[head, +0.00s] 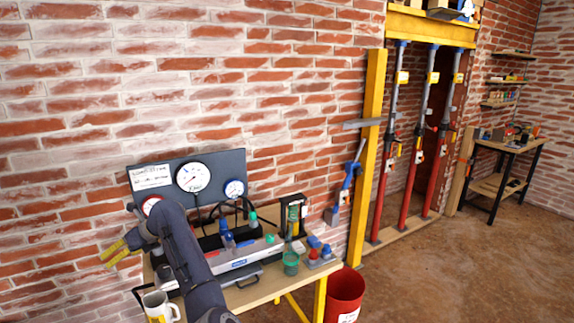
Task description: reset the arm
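My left arm comes up from the bottom edge, left of centre, in the head view. Its dark links cross in front of the workbench (262,291). Its gripper (119,254), with yellow finger pads, points left and down, in front of the brick wall beyond the bench's left end. The pads lie close together, and I cannot tell whether they are open or shut. I see nothing held between them. My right arm and gripper are not in view.
A dark gauge panel (213,167) stands at the bench's back. Bottles, a green cup (291,263) and a white mug (160,305) crowd the bench. A red bucket (345,292) stands right of it. Yellow-framed props (375,190) rise further right.

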